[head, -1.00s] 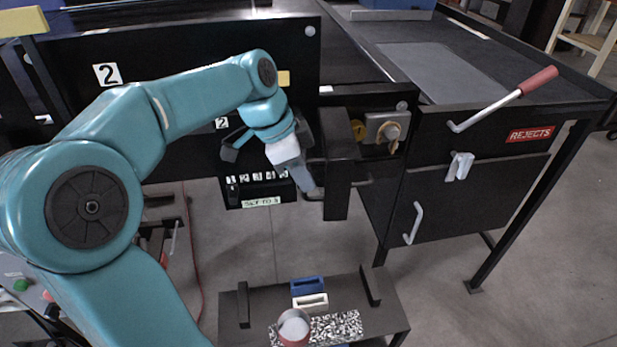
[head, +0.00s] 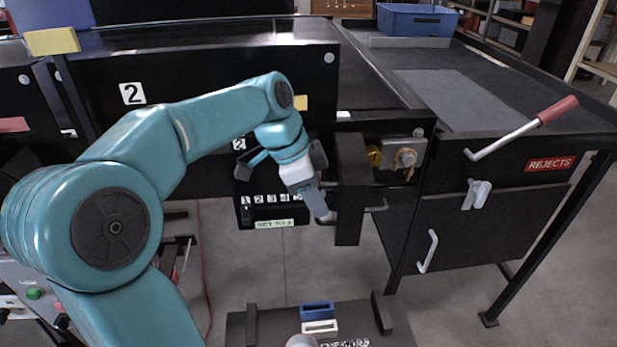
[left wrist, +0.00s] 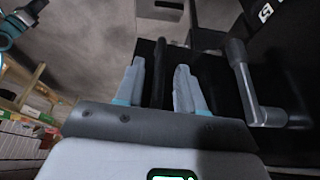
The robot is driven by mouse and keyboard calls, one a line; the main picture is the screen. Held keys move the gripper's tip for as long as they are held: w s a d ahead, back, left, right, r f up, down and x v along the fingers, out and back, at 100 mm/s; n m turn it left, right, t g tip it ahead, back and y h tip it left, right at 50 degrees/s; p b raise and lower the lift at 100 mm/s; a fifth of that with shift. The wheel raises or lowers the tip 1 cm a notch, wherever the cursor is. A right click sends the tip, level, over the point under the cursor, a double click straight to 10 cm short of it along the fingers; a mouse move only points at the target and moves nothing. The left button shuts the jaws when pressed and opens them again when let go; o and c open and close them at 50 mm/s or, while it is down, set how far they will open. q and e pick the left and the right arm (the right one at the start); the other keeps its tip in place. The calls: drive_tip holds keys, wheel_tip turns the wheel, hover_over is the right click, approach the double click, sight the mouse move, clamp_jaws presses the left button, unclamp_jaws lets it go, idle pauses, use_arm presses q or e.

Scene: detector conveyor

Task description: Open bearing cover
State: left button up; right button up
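The bearing cover appears to be the narrow upright black plate (head: 349,190) at the conveyor's near corner. Its metal handle or rod (head: 377,208) sticks out to the right low down. My left gripper (head: 322,211) is at the plate's left edge, pointing down. In the left wrist view my left gripper (left wrist: 160,85) has its two pale fingers apart. A thin dark upright bar stands between them, with gaps on both sides; I cannot tell which part it is. A grey cranked handle (left wrist: 245,85) is to the right of the fingers. My right gripper is not in view.
A brass-coloured fitting (head: 404,159) sits right of the plate. The rejects cabinet (head: 485,225) has a red-handled lever (head: 525,125) and a white door handle (head: 428,251). A numbered panel (head: 268,209) hangs left of my gripper. Small blue and white blocks (head: 319,318) are below.

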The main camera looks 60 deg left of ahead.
use_arm(q)
drive_tip(key=p+v, duration=0.2)
drive_tip(key=v, duration=1.4)
drive_tip(key=shift+w, duration=0.15)
